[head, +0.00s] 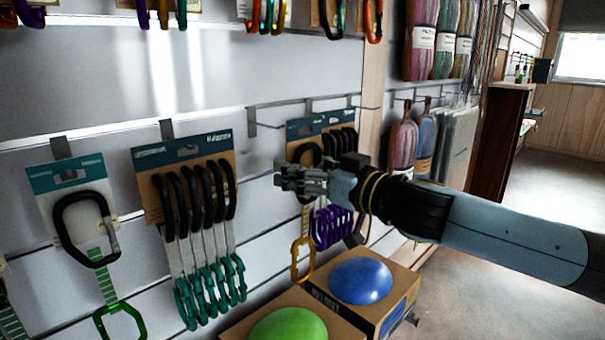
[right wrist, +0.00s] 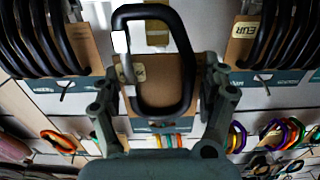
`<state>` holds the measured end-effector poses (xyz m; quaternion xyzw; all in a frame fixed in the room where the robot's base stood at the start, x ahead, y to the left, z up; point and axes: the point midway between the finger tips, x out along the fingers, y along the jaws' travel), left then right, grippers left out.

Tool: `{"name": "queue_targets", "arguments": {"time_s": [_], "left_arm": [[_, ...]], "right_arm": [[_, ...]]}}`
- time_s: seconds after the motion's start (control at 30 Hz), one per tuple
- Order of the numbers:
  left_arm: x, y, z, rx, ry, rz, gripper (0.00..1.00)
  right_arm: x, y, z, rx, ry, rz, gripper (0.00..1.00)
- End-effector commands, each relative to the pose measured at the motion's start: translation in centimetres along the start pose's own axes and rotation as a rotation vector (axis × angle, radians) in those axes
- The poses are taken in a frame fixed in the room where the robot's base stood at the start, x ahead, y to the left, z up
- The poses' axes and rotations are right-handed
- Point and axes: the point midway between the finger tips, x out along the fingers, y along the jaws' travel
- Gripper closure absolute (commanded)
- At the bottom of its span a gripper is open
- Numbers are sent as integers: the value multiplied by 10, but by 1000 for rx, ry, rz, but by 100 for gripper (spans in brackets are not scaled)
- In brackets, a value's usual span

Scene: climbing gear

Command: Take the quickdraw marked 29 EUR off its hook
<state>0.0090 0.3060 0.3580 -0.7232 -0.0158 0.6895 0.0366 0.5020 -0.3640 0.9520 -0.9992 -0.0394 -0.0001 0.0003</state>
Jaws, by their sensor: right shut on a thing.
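My right gripper (head: 303,179) is at the wall display and is shut on a single quickdraw. Its black upper carabiner (right wrist: 180,13) stands between the two fingers (right wrist: 163,88) in the right wrist view. In the head view its orange lower carabiner (head: 302,259) hangs below the gripper, which hides part of the sling and upper carabiner. A brown card with a teal header (right wrist: 160,126) is behind the carabiner. Its price mark is partly covered and I cannot read it. Whether the quickdraw is clear of its hook is hidden. My left gripper is not in view.
A pack of quickdraws with purple carabiners (head: 331,228) hangs close right of the gripper. A teal pack (head: 209,291) and a green single quickdraw (head: 121,310) hang left. Boxes with a blue helmet (head: 360,280) and green helmet (head: 288,327) stand below. Free floor shows right.

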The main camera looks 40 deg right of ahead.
Motion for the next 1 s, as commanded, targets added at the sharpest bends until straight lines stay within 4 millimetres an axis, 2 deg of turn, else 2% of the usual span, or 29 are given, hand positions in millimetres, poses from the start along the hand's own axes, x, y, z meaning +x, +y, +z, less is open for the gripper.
{"name": "queue_targets", "arguments": {"time_s": [0.47, 1.0], "left_arm": [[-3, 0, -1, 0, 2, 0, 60], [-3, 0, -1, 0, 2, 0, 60]], "right_arm": [[-20, 0, -2, -2, -2, 0, 58], [-22, 0, -2, 0, 0, 0, 58]]}}
